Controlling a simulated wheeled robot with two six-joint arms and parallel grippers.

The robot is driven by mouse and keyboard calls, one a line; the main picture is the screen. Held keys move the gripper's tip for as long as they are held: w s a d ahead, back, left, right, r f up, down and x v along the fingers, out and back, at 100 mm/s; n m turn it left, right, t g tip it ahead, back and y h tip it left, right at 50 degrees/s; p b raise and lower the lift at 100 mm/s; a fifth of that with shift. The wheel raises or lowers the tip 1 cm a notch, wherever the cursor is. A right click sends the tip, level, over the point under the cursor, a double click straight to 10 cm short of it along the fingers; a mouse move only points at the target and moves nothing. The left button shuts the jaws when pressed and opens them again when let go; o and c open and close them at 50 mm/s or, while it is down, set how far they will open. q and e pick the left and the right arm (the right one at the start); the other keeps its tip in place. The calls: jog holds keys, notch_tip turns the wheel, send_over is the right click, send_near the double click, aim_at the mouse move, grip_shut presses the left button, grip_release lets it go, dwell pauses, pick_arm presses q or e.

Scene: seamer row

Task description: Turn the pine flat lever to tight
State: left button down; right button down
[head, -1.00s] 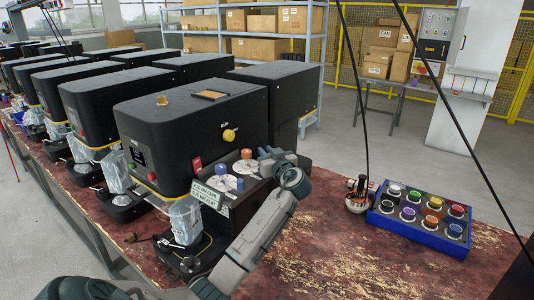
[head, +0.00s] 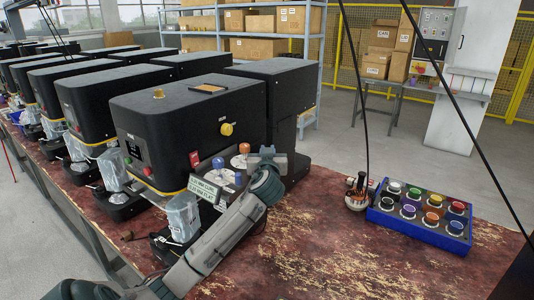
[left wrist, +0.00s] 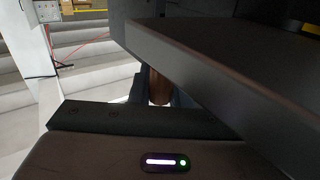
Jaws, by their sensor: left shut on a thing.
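The nearest black seamer (head: 165,115) stands on the worn red bench, with an orange-topped knob (head: 244,148) and blue-topped knobs (head: 218,162) on its near side. My left gripper (head: 268,155) is beside these knobs, at the machine's right. In the left wrist view, a brown handle (left wrist: 158,88) shows between the fingers, and the gripper is shut on it. It looks like the pine flat lever; its lower part is hidden by the gripper body. In the head view the arm hides the held part. My right gripper is not in view.
A green-lettered sign (head: 205,190) and a clear container (head: 182,217) are at the machine's front. A blue tray (head: 417,237) of several coloured caps and a small pot of tools (head: 357,197) stand to the right. The bench between arm and tray is clear.

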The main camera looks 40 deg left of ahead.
pick_arm(q)
jog(key=shift+s+d+m+t+h, duration=0.2)
jog(key=shift+s+m+t+h, duration=0.05)
jog(key=shift+m+t+h, duration=0.3)
jog(key=c, duration=1.4)
grip_release()
jog(key=shift+o, duration=0.2)
jog(key=shift+r, duration=0.1)
